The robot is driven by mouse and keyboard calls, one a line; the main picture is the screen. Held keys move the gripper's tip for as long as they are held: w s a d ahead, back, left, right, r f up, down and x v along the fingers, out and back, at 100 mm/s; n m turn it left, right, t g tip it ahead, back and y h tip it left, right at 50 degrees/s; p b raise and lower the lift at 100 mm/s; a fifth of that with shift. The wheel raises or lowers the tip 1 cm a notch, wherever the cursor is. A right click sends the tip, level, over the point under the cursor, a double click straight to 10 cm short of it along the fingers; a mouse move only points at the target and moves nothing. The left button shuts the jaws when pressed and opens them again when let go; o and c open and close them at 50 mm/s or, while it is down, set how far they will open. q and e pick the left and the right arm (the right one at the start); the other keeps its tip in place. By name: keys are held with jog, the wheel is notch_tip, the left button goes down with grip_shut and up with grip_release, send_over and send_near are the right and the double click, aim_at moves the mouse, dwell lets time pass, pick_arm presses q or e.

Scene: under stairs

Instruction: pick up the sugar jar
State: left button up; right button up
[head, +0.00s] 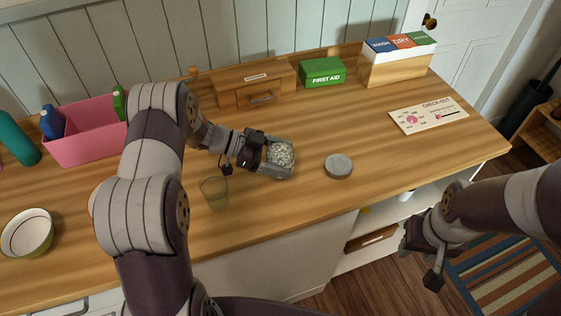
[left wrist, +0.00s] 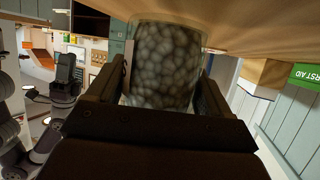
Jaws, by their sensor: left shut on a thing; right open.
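The sugar jar (head: 281,154) is a clear glass jar full of pale, rounded lumps, at the middle of the wooden counter. My left gripper (head: 276,160) is shut around it, a finger on each side. In the left wrist view the jar (left wrist: 164,65) fills the space between the fingers (left wrist: 162,92), close to the wooden surface. I cannot tell whether it is clear of the counter. A round grey lid-like disc (head: 339,166) lies on the counter right of the jar. My right gripper (head: 422,258) is open and empty, low in front of the counter.
A drinking glass (head: 214,193) stands left of the jar, near my left arm. A bowl (head: 27,233) and pink bin (head: 85,133) are further left. Behind are a wooden drawer box (head: 255,84) and green first aid box (head: 322,72). A check-out board (head: 428,115) lies at right.

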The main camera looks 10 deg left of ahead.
aim_at(280, 136)
pick_arm(q)
jog(key=shift+r, duration=3.8)
jog(key=shift+r, duration=0.1)
jog(key=o, duration=0.4)
jog(key=c, duration=0.9)
